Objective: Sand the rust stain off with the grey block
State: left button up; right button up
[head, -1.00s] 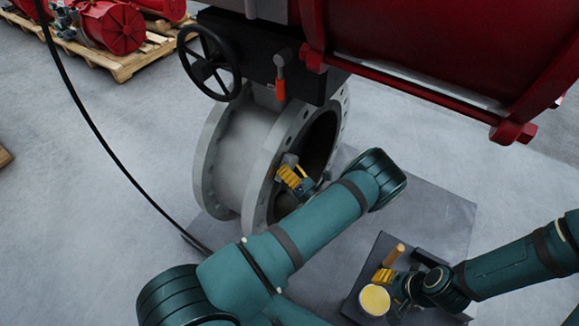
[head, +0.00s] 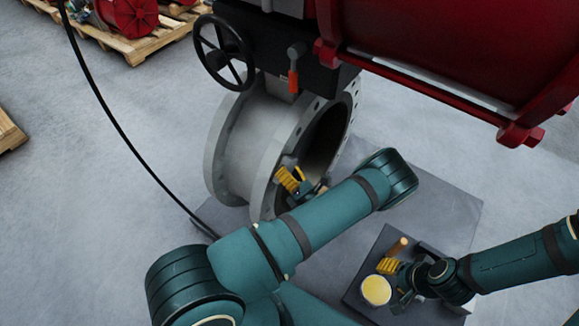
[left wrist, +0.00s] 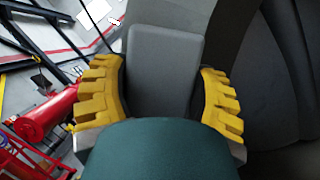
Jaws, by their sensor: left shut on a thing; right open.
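The grey block (left wrist: 163,68) stands between the yellow finger pads of my left gripper (left wrist: 162,95) in the left wrist view, and the gripper is shut on it. In the head view my left gripper (head: 290,180) is at the near flange rim of the grey valve body (head: 240,145), by the pipe opening. The block is mostly hidden there, and I cannot tell whether it touches the flange. I cannot make out the rust stain in either view. My right gripper (head: 392,275) is open over the dark tray (head: 362,308) at the lower right.
A yellow-topped tin (head: 376,290) and a wooden-handled tool (head: 398,246) are at the tray. The red actuator (head: 430,60), black handwheel (head: 223,52) and orange-handled lever (head: 293,78) overhang the valve. A black cable (head: 110,150) hangs at left. Open floor lies left.

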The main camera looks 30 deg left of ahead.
aim_at(293, 148)
pick_arm(q)
jog(key=shift+s+a+p, duration=0.15)
jog(key=shift+s+p, duration=0.25)
jog(key=shift+s, duration=0.95)
jog(key=shift+r+p, duration=0.4)
jog(key=shift+r, duration=0.3)
jog(key=shift+w+f+b, duration=0.1)
jog(key=shift+w+b, duration=0.5)
jog(key=shift+w, duration=0.55)
pick_arm(e)
jog(key=shift+r, duration=0.25)
pick_arm(q)
jog(key=shift+w, duration=0.5)
pick_arm(e)
jog(key=shift+f, duration=0.15)
pick_arm(q)
jog(key=shift+w+d+b, duration=0.2)
jog(key=shift+w+b, duration=0.5)
jog(key=shift+w, duration=0.55)
jog(key=shift+w+d+b, duration=0.15)
jog(key=shift+w+b, duration=0.55)
jog(key=shift+w, duration=0.5)
pick_arm(e)
jog(key=shift+f, duration=1.25)
pick_arm(q)
jog(key=shift+w, duration=0.45)
pick_arm(e)
jog(key=shift+f, duration=0.15)
pick_arm(q)
jog(key=shift+s, duration=0.15)
